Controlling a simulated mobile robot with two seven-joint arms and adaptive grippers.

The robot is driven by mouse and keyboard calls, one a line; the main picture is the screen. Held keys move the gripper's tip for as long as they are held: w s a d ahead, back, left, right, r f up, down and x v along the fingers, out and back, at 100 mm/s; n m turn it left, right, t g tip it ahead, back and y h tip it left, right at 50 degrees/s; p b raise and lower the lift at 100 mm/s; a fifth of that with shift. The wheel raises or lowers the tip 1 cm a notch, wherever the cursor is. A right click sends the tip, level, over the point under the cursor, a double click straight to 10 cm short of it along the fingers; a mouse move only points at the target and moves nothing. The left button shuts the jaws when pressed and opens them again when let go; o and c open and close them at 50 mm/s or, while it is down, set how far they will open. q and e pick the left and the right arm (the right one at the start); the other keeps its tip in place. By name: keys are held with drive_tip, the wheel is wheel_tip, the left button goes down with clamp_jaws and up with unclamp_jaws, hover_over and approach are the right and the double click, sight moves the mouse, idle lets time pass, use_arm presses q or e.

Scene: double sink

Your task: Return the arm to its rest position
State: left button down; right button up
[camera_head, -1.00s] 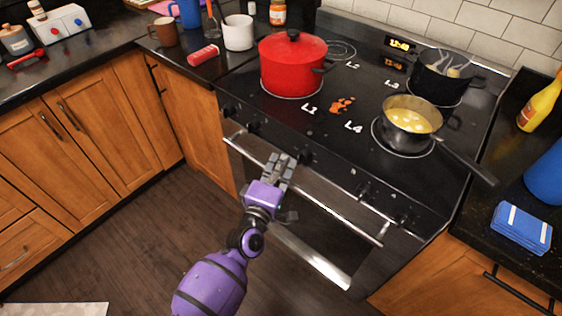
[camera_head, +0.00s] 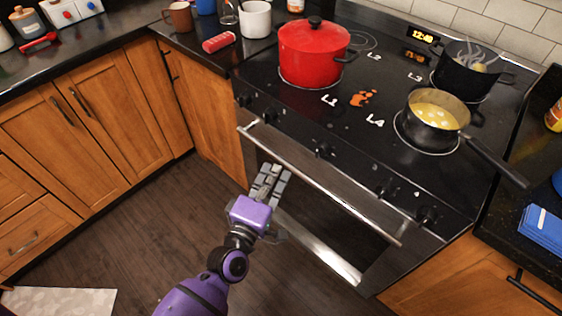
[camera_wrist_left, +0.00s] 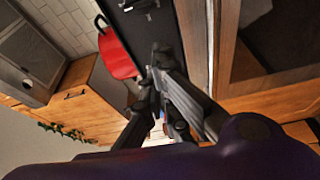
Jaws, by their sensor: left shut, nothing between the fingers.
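My left arm is purple and reaches in from the bottom of the head view. Its gripper (camera_head: 272,178) is shut and empty, in front of the oven door (camera_head: 325,185) and below its handle bar. In the left wrist view the grey fingers (camera_wrist_left: 168,85) point up toward the stove front, with the red pot (camera_wrist_left: 115,52) beyond them. My right gripper is in neither view.
A red lidded pot (camera_head: 312,58) stands on the stove at L2/L1. A saucepan (camera_head: 436,115) with yellow contents and a black pot (camera_head: 462,78) stand at right. An orange spill (camera_head: 364,98) marks the cooktop.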

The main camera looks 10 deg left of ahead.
use_arm(q)
drive_tip(key=shift+s+a, duration=0.1)
drive_tip(key=shift+s, duration=0.25)
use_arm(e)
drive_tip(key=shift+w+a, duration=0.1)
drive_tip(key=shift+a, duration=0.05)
use_arm(q)
drive_tip(key=s+a+f+m+g+y+p, duration=0.1)
drive_tip(key=s+a+f+m+g+p, duration=0.1)
drive_tip(key=s, duration=0.8)
drive_tip(key=s+a+f+m+g+y+p, duration=0.2)
drive_tip(key=s+a+f+m+g, duration=0.2)
drive_tip(key=s, duration=0.6)
drive_tip(key=s+a+f+m+g+y+p, duration=0.2)
drive_tip(key=s+a+f+m, duration=0.4)
drive_tip(key=s, duration=0.4)
drive_tip(key=shift+s+a+f+m+g+p, duration=0.4)
drive_tip(key=shift+f+m+g, duration=0.1)
drive_tip(key=shift+m, duration=0.6)
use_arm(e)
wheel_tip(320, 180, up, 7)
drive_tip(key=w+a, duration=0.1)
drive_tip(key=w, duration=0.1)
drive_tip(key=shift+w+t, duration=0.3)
use_arm(q)
drive_tip(key=shift+r, duration=0.1)
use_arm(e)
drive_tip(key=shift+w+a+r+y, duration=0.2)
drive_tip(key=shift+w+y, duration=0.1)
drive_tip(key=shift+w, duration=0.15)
